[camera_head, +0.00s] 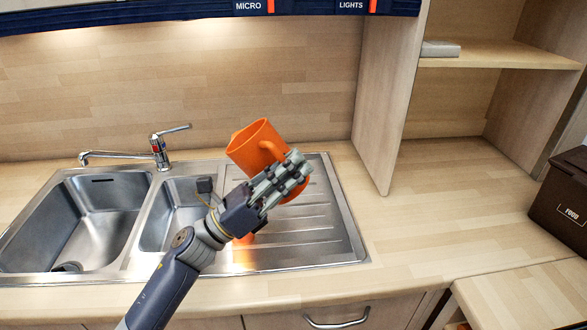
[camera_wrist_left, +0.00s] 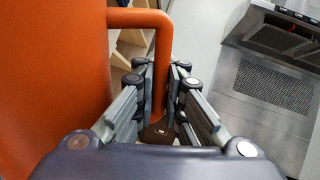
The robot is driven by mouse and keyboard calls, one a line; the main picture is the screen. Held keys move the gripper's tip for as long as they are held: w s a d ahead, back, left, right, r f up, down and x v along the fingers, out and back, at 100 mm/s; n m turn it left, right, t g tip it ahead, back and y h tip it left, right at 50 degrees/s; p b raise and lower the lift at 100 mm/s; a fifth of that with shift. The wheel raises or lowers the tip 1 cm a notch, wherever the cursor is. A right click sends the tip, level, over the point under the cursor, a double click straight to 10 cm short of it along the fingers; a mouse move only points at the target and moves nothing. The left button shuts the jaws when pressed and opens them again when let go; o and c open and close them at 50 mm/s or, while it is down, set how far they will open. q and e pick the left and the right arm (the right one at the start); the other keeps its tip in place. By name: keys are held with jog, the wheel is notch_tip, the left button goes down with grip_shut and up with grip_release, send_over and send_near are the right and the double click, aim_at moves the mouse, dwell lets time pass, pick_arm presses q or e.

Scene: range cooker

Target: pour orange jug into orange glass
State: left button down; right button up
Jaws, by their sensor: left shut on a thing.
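The orange jug (camera_head: 255,148) is in the air above the sink's ribbed drainboard, tilted with its rim toward the upper left. My left gripper (camera_head: 285,177) is shut on its handle and hides part of its body. In the left wrist view the jug (camera_wrist_left: 50,70) fills the left side, and its handle (camera_wrist_left: 155,20) runs down between the fingers of my left gripper (camera_wrist_left: 168,80). A small orange patch, likely the orange glass (camera_head: 244,240), shows on the drainboard below my gripper, which mostly hides it. My right gripper is not in view.
The steel sink (camera_head: 100,215) with two basins and a tap (camera_head: 158,150) lies to the left. A wooden side panel (camera_head: 385,110) stands right of the drainboard. A dark brown box (camera_head: 562,200) marked FOOD sits far right. The counter (camera_head: 440,220) between is clear.

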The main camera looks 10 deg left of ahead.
pick_arm(q)
jog(key=shift+r+n+t+b, duration=0.3)
jog(key=shift+n+t+b, duration=0.1)
jog(key=shift+b, duration=0.45)
jog(key=shift+r+h, duration=0.1)
jog(key=shift+h, duration=0.2)
jog(key=shift+a+r, duration=0.1)
jog(key=shift+n+t+b, duration=0.3)
jog(key=shift+b, duration=0.2)
jog(key=shift+a+r+n+t+b, duration=0.15)
jog(key=shift+n+t+b, duration=0.2)
jog(key=shift+b, duration=0.35)
jog(key=shift+r+n+t+b, duration=0.15)
jog(key=shift+n+t+b, duration=0.1)
jog(key=shift+t+b, duration=0.15)
jog(key=shift+r, duration=0.1)
jog(key=shift+a+n+t+b, duration=0.1)
jog(key=shift+n+t+b, duration=0.2)
jog(key=shift+b, duration=0.15)
dwell(0.8)
jog(key=shift+a+r+n+t+b, duration=0.2)
jog(key=shift+n+t+b, duration=0.6)
jog(key=shift+b, duration=0.3)
